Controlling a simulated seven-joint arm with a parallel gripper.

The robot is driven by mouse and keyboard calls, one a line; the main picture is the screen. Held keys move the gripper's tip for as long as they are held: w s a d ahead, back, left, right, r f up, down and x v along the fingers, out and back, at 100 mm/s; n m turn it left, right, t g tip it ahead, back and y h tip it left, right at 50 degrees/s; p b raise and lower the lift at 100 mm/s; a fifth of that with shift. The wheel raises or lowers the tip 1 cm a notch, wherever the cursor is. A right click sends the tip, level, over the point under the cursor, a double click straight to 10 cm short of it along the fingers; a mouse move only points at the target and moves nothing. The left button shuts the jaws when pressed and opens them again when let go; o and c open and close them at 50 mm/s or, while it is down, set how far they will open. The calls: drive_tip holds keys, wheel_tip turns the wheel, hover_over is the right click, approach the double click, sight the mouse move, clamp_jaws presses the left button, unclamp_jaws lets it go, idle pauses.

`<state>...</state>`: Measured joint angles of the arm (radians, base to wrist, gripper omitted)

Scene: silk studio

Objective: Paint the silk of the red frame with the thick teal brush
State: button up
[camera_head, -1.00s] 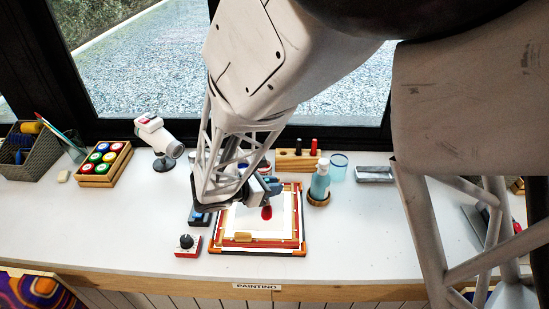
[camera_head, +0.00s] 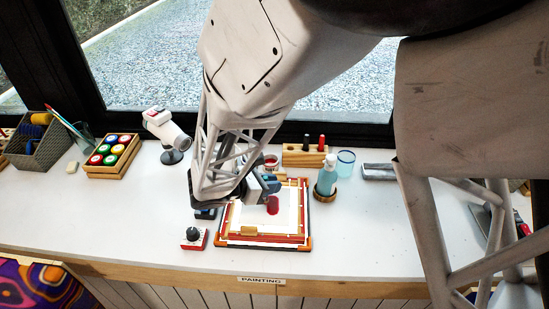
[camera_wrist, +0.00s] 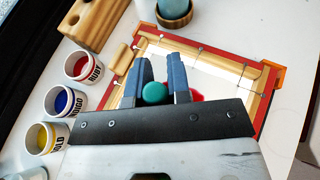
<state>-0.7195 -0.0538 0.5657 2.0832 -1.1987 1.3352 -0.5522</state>
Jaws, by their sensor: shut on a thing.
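The red frame (camera_head: 308,215) with orange corners lies flat on the bench. White silk (camera_head: 288,222) is stretched in it, and a red wet-looking patch (camera_head: 272,205) shows near its middle. My gripper (camera_head: 268,184) is low over the upper part of the silk. In the wrist view my gripper (camera_wrist: 160,85) is shut on the thick teal brush (camera_wrist: 154,93), of which only the round teal end shows between the fingers. The brush tip is hidden, so I cannot tell whether it touches the silk. Red paint (camera_wrist: 196,95) shows beside the right finger.
Ruby (camera_wrist: 83,66), indigo (camera_wrist: 65,100) and gold (camera_wrist: 45,138) jars stand left of the frame in the wrist view. A wooden brush block (camera_head: 303,156), teal bottle (camera_head: 327,178) and blue glass (camera_head: 346,162) stand behind.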

drive_tip(key=shift+s, duration=1.35)
drive_tip(key=shift+a, duration=1.05)
drive_tip(key=shift+w, duration=2.15)
drive_tip(key=shift+r, duration=2.9)
